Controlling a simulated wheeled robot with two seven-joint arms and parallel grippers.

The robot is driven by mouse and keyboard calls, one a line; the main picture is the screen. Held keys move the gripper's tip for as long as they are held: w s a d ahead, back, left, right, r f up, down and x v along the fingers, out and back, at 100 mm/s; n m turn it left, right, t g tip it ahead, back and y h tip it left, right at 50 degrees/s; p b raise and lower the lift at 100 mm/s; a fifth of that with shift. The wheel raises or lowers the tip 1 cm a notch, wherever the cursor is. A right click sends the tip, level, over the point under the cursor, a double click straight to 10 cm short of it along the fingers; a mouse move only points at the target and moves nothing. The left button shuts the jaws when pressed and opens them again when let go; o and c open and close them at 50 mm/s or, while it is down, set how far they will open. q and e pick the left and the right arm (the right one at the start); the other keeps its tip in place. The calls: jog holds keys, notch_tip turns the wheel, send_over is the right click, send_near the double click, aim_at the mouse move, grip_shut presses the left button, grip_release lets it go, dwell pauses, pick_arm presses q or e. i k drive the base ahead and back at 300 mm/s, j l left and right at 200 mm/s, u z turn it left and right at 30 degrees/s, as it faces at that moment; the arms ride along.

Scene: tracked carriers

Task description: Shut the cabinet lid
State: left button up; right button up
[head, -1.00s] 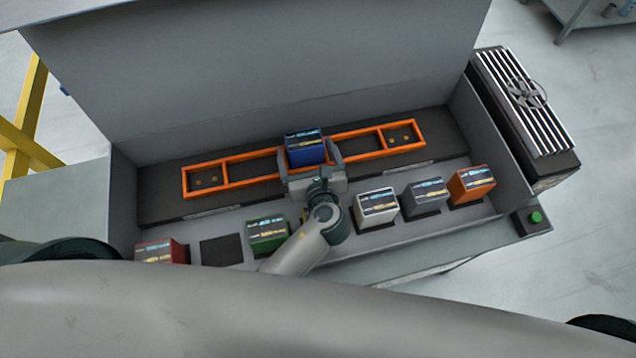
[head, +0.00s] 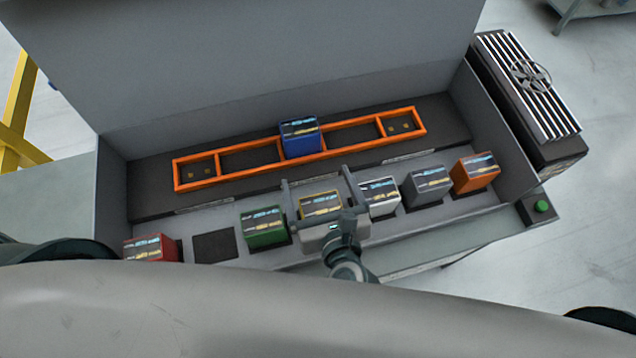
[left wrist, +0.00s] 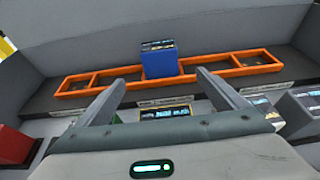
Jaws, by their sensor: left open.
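The cabinet lid (head: 250,60) is a large grey panel standing open along the back of the grey cabinet (head: 112,190). In the cabinet, a blue block (head: 300,140) sits in the middle of an orange frame (head: 245,153). The frame and block also show in the left wrist view, the blue block (left wrist: 158,62) beyond the fingers. My left gripper (head: 318,180) is open and empty over the front row, its fingers either side of a yellow-edged block (head: 320,206). I cannot tell whether they touch it. My right gripper is not in view.
The front row also holds red (head: 150,248), green (head: 263,227), white (head: 380,196), grey (head: 427,186) and orange (head: 474,174) blocks. One dark pad (head: 214,246) is empty. A ribbed unit with a fan (head: 525,85) stands right, near a green button (head: 541,207).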

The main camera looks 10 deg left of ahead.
aim_at(118, 64)
jog(key=k+l, duration=0.3)
jog(key=k, duration=0.15)
jog(key=k+l, duration=0.25)
jog(key=k, duration=0.2)
